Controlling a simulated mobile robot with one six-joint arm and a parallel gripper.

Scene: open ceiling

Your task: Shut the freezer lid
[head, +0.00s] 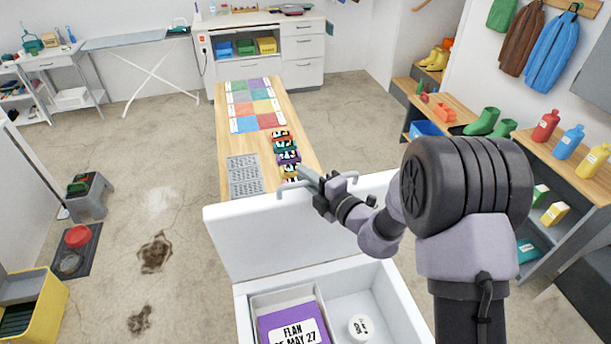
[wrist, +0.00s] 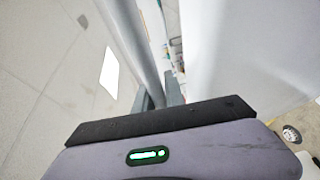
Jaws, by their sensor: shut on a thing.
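The white chest freezer (head: 243,308) stands at the bottom middle of the head view. Its white lid (head: 262,243) is raised, standing nearly upright at the far side of the opening. A pale bar handle (head: 290,190) runs along the lid's top edge. My gripper (head: 310,180) is at this handle, shut on it; the arm partly covers the lid's right side. In the wrist view, the handle bar (wrist: 136,45) runs up from between the dark fingers (wrist: 160,98), with the pale lid face (wrist: 230,50) to the right.
Inside the freezer lie a purple box (head: 293,325) and a white round tub (head: 360,327). Behind the lid is a wooden table (head: 290,110) with coloured mats and small boxes. Shelves (head: 535,155) with bottles and boots line the right.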

